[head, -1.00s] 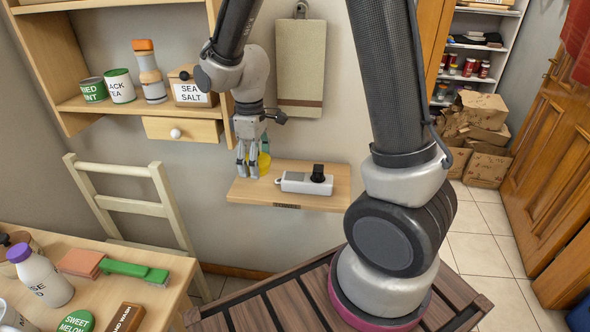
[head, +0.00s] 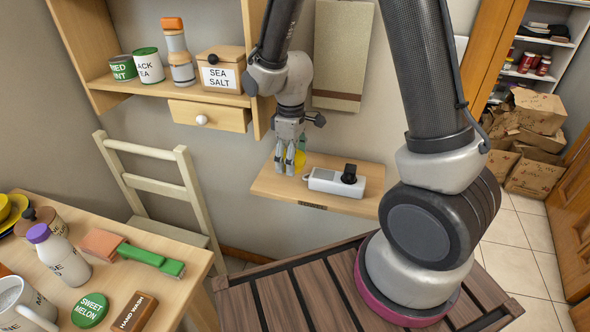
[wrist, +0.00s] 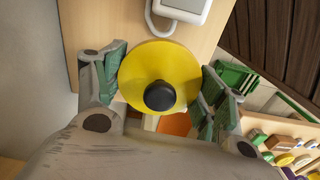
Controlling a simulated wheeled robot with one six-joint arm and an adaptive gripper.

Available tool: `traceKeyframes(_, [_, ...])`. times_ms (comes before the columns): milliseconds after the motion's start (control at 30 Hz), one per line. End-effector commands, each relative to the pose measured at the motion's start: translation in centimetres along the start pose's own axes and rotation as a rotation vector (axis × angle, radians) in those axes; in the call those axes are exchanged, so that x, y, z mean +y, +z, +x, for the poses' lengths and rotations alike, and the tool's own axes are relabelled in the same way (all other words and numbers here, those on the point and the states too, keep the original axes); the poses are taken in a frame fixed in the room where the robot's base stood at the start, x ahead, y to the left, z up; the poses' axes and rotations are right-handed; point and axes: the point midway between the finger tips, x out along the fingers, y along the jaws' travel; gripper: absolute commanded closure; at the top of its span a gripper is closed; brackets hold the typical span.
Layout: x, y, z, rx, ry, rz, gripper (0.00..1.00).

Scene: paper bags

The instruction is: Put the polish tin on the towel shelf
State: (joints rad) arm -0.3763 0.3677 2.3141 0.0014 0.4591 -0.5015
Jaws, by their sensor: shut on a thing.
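A yellow round thing with a black knob (wrist: 160,70), which looks like the polish tin, sits between the fingers of my gripper (wrist: 160,88) in the wrist view. The green-padded fingers are shut on its sides. In the head view my gripper (head: 291,168) points down at the left part of a small wooden wall shelf (head: 268,186), and a bit of yellow shows behind the fingers. The shelf's front plate is too small to read. I cannot tell whether the tin touches the shelf.
A wall cabinet with a drawer (head: 210,115) hangs to the left. Below are a chair (head: 150,185) and a cluttered table (head: 190,262). Cardboard boxes (head: 536,112) stand at right.

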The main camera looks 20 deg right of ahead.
Motion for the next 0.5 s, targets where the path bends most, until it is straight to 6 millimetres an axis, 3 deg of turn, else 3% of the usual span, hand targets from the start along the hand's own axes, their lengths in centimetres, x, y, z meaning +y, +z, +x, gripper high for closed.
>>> traceKeyframes(233, [0.0, 0.1, 3.7, -0.003, -0.002, 0.0, 0.53])
traceKeyframes(500, [0.0, 0.0, 4.0, -0.001, 0.0, 0.0, 0.53])
